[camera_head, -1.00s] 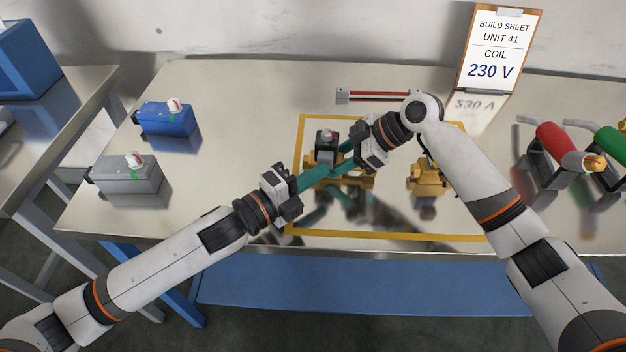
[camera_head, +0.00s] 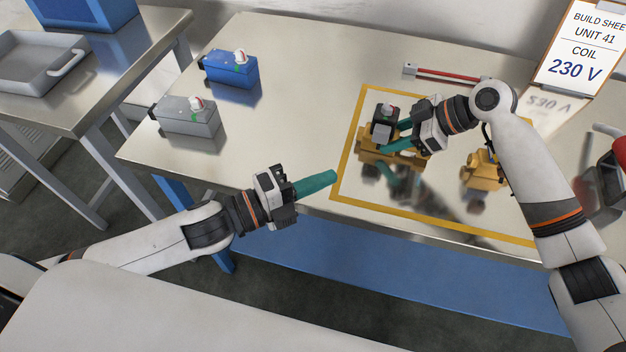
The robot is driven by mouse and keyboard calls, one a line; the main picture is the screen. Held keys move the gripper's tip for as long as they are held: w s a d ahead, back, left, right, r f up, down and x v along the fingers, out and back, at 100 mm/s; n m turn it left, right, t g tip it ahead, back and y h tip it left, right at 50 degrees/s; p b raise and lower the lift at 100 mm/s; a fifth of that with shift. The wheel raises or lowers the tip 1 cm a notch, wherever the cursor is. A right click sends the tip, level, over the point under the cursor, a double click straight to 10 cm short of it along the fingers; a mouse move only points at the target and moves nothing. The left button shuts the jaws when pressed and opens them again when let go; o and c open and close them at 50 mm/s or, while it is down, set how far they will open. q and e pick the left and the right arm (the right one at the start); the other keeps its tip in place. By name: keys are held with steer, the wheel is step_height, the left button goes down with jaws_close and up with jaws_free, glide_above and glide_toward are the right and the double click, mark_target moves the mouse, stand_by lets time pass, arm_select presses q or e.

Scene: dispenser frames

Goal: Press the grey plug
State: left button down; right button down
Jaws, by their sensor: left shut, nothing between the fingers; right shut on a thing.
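A grey box (camera_head: 187,122) stands at the left of the table, with a small white knob (camera_head: 196,104) on top bearing red and green marks. A black block (camera_head: 382,133) with a light grey cap (camera_head: 388,110) sits on a brass valve body (camera_head: 405,166) inside the yellow outline. I cannot tell which part is the grey plug. My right gripper (camera_head: 388,139) has its teal fingers shut around the black block, partly hiding it. My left gripper (camera_head: 333,178) is shut and empty, apart from everything, near the table's front edge, right of and nearer than the grey box.
A blue box (camera_head: 229,69) with a similar knob stands behind the grey box. A second brass body (camera_head: 483,174) is right of the valve. A red-handled rod (camera_head: 445,75) lies behind. The build sheet (camera_head: 575,45) reads coil 230 V. Table between grey box and yellow outline is clear.

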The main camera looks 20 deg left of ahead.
arm_select(q)
steer(key=shift+s+a, duration=0.45)
steer(key=shift+a, duration=0.05)
arm_select(e)
steer(key=shift+r, duration=0.1)
steer(key=c, duration=0.8)
jaws_free()
steer(key=shift+o, duration=0.2)
